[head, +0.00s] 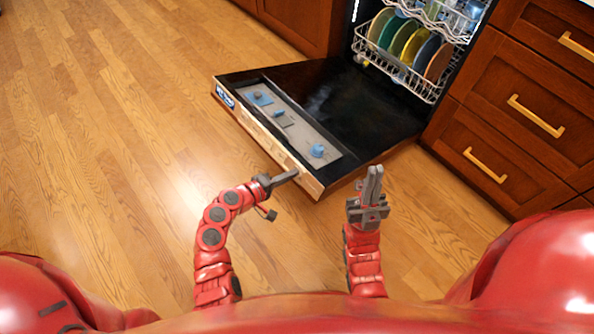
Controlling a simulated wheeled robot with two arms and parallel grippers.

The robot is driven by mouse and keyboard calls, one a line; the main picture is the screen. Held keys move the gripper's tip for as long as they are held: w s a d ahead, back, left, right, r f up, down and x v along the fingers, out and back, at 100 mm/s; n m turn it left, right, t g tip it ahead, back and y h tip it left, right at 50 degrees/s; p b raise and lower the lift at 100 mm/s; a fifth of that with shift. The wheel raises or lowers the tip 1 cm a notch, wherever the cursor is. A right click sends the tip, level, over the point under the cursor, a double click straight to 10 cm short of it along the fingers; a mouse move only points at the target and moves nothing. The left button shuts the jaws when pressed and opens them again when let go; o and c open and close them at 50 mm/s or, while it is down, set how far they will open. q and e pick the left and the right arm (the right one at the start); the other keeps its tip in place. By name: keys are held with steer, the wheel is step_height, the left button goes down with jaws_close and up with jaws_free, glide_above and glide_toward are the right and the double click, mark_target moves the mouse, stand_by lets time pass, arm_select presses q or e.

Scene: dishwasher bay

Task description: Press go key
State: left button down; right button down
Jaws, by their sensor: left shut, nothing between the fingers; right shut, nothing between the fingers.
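The dishwasher door (345,110) lies folded open. A grey control panel (300,135) runs along its near-left part. The panel carries a blue patch with a grey knob (260,97) at the far end, a small grey and blue control (284,119) in the middle and a round blue knob or key (317,151) at the near end. I cannot read which one is the go key. My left gripper (293,175) is shut and empty, by the door's near edge. My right gripper (374,172) is shut and empty, pointing up, right of the door's near corner.
The dishwasher's lower rack (428,92) holds several coloured plates (402,42), with an upper rack above. Wooden drawers (520,95) with brass handles stand at the right, and wooden cabinets (297,18) at the back. The wooden floor (110,120) at the left is clear.

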arm_select(q)
steer(key=v, duration=0.6)
steer(key=shift+p, duration=0.35)
stand_by(0.7)
